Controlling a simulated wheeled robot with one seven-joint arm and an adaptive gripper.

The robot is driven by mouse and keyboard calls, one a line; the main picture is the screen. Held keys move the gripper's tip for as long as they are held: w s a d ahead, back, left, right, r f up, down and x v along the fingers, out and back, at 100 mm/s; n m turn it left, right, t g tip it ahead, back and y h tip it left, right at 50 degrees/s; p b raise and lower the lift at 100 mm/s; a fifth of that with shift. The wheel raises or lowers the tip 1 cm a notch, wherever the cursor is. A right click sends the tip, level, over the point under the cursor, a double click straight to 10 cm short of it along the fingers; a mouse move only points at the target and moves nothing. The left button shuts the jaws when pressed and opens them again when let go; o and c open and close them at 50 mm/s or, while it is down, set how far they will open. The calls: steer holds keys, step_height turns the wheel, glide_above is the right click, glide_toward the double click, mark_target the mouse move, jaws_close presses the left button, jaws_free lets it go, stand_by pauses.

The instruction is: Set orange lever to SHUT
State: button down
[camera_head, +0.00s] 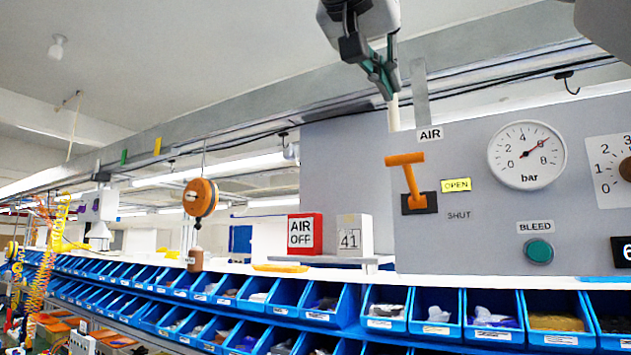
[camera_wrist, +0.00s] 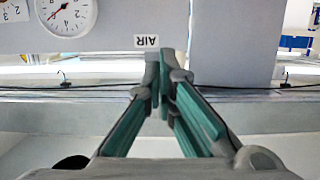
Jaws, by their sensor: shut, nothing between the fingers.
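The orange lever (camera_head: 408,178) is on the grey panel (camera_head: 455,245) under the AIR label (camera_head: 430,135) in the head view. It rises from a dark slotted base (camera_head: 420,203), leaning slightly left, with its crossbar on top. The OPEN label (camera_head: 456,185) is lit yellow beside it; the SHUT label (camera_head: 459,215) below is plain. My gripper (camera_head: 388,92) is above the lever and apart from it, fingers shut and empty, pointing down. In the wrist view my gripper (camera_wrist: 164,58) has its tips near the upside-down AIR label (camera_wrist: 147,41); the lever does not show there.
A pressure gauge (camera_head: 527,155), a BLEED button (camera_head: 539,250) and a numbered dial (camera_head: 612,170) are to the lever's right. An AIR OFF sign (camera_head: 305,234) and a 41 block (camera_head: 354,235) stand on a shelf at left. Blue bins (camera_head: 437,312) line the space below.

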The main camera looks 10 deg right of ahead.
steer(key=b, duration=0.2)
glide_above(406, 153)
steer(key=w+d, duration=0.1)
steer(key=w, duration=0.1)
step_height(406, 153, down, 2)
steer(key=shift+s+d+f, duration=0.1)
steer(key=shift+s+f, duration=0.05)
steer(key=shift+f, duration=0.1)
steer(key=shift+w+d+f, duration=0.1)
steer(key=shift+w+f, duration=0.1)
steer(key=shift+f, duration=0.05)
steer(key=shift+s+a+f, duration=0.35)
steer(key=shift+s+f, duration=0.1)
steer(key=shift+f, duration=0.3)
steer(key=shift+s+a+f, duration=0.3)
steer(key=shift+s+f, duration=0.15)
steer(key=shift+f, duration=0.25)
steer(key=shift+f+b, duration=0.15)
steer(key=shift+b, duration=0.65)
steer(key=shift+s+f+b, duration=0.1)
steer(key=shift+s+b, duration=0.05)
steer(key=shift+b, duration=0.4)
